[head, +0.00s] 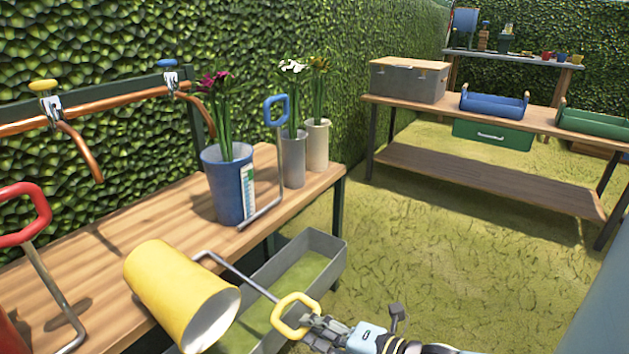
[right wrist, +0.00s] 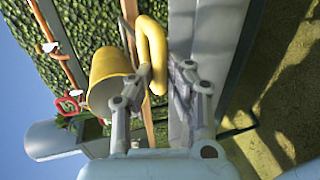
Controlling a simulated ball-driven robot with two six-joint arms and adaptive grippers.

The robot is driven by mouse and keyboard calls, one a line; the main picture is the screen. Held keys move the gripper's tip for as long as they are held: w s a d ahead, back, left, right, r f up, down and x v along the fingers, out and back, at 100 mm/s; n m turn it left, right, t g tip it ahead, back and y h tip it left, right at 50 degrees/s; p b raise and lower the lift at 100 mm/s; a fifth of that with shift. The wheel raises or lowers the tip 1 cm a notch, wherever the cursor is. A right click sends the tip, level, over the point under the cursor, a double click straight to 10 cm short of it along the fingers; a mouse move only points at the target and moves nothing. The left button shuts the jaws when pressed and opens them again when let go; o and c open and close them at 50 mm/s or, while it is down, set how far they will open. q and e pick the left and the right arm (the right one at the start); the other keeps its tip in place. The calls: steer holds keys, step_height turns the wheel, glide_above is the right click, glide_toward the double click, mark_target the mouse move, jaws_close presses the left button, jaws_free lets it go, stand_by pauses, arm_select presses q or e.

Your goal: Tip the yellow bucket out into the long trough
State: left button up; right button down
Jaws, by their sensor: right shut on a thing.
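The yellow bucket (head: 180,295) is tilted well over at the table's front edge, its mouth facing down and right toward the near end of the long grey trough (head: 325,247). The mouth shows a pale inside; I cannot tell what is in it, and no stream shows. My right gripper (head: 312,325) is shut on the yellow grip loop (head: 290,311) at the end of the bucket's metal handle. In the right wrist view my right gripper (right wrist: 160,85) has the loop between its fingers, with the bucket (right wrist: 108,75) behind. The trough's near end is partly hidden by the bucket and handle. My left gripper is out of view.
A blue bucket (head: 222,185) with flowers and a blue-looped handle stands on the wooden table (head: 110,235), with two paler flower pots behind. A red-looped handle (head: 22,215) is at left. Copper taps (head: 50,105) hang above.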

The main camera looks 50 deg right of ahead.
steer(key=shift+s+f, duration=0.35)
steer(key=shift+f, duration=0.05)
steer(key=c, duration=1.4)
jaws_free()
steer(key=shift+s, duration=0.1)
steer(key=shift+o, duration=0.6)
steer(key=shift+r, duration=0.15)
steer(key=v, duration=1.1)
steer(key=shift+s+r, duration=0.25)
steer(key=shift+s, duration=0.1)
